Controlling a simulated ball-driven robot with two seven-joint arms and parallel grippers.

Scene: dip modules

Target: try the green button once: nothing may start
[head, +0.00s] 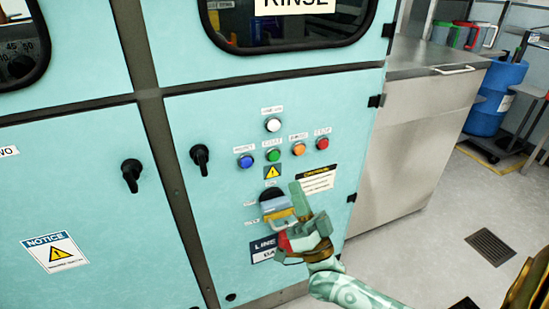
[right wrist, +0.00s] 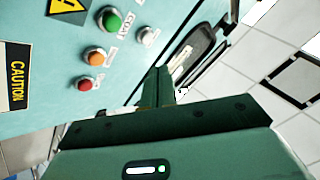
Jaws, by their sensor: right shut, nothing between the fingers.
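The green button (head: 273,155) is on the teal cabinet door, in a row between the blue button (head: 246,160) and the orange button (head: 299,148). It also shows in the right wrist view (right wrist: 110,20), beyond my finger and clear of it. My right gripper (head: 297,192) is shut and empty, below the button row in the head view. I cannot tell how these join. My left gripper is not in view.
A red button (head: 322,143) ends the row, and a white lamp (head: 273,125) sits above it. A yellow warning sign (head: 272,171) is below the green button. Black door handles (head: 200,158) stick out at left. A steel counter (head: 415,140) stands right of the cabinet.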

